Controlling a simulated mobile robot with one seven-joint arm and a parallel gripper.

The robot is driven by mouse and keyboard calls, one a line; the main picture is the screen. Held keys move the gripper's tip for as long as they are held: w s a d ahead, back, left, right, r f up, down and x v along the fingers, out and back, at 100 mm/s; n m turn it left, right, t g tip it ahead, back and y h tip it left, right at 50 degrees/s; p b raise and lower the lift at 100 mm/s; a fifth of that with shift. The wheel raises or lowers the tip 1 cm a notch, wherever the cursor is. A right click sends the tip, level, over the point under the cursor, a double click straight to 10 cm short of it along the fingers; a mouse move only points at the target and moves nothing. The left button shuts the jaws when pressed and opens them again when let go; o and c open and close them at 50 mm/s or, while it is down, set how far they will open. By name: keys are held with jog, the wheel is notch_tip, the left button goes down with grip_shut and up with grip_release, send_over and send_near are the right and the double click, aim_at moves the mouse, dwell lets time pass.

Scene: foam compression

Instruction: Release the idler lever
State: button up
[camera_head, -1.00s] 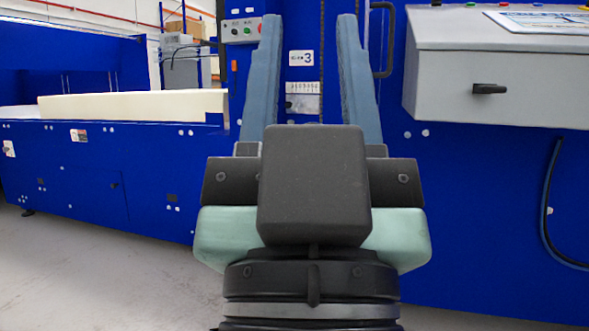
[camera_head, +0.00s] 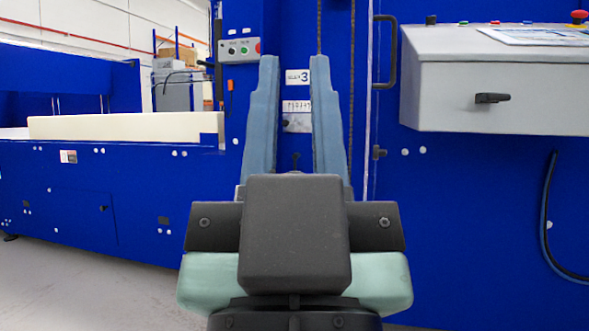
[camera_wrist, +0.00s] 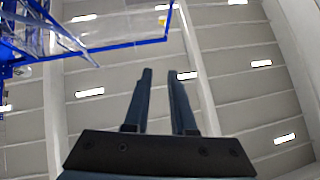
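My gripper (camera_head: 297,75) is raised in front of the blue machine (camera_head: 340,110), its two blue-grey fingers pointing up and apart. No object shows held between them. In the wrist view the gripper (camera_wrist: 160,78) also has its fingers apart, against the ceiling. Behind the fingers are a label with a 3 (camera_head: 298,77) and a scale plate (camera_head: 297,117). A small dark part (camera_head: 296,160) shows low between the fingers; I cannot tell whether it is the idler lever. No lever can be clearly identified, and my gripper hides part of the machine front.
A grey control box (camera_head: 450,95) with a black handle juts out at right. A black grab handle (camera_head: 385,50) is left of it. A cream foam block (camera_head: 125,127) lies on the blue bed at left. A cable (camera_head: 548,200) hangs at lower right. Grey floor is open at lower left.

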jog(key=shift+r+p, duration=0.4)
jog(key=shift+r, duration=0.1)
jog(key=shift+c, duration=1.2)
notch_tip(320, 180, up, 20)
jog(key=p, duration=2)
grip_shut()
jog(key=shift+f, duration=0.15)
jog(key=shift+w, duration=0.15)
